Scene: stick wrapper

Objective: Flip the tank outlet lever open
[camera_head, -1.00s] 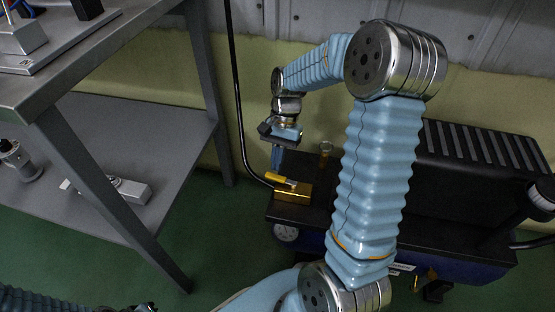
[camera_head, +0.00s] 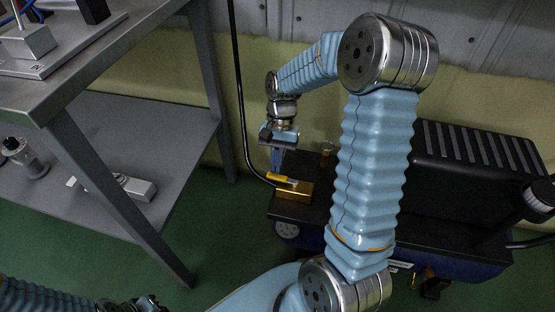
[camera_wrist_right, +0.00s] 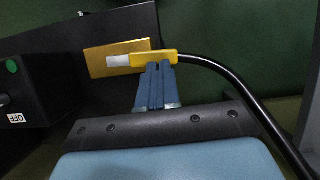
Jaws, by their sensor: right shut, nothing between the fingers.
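The tank outlet is a brass block (camera_head: 296,192) on the left end of the black tank unit, and it also shows in the right wrist view (camera_wrist_right: 103,62).
A black hose (camera_head: 241,110) runs down the wall to the outlet. A grey metal table (camera_head: 150,25) with a lower shelf stands at the left. The tank unit (camera_head: 440,205) fills the right. A small brass fitting (camera_head: 328,150) stands behind the outlet.

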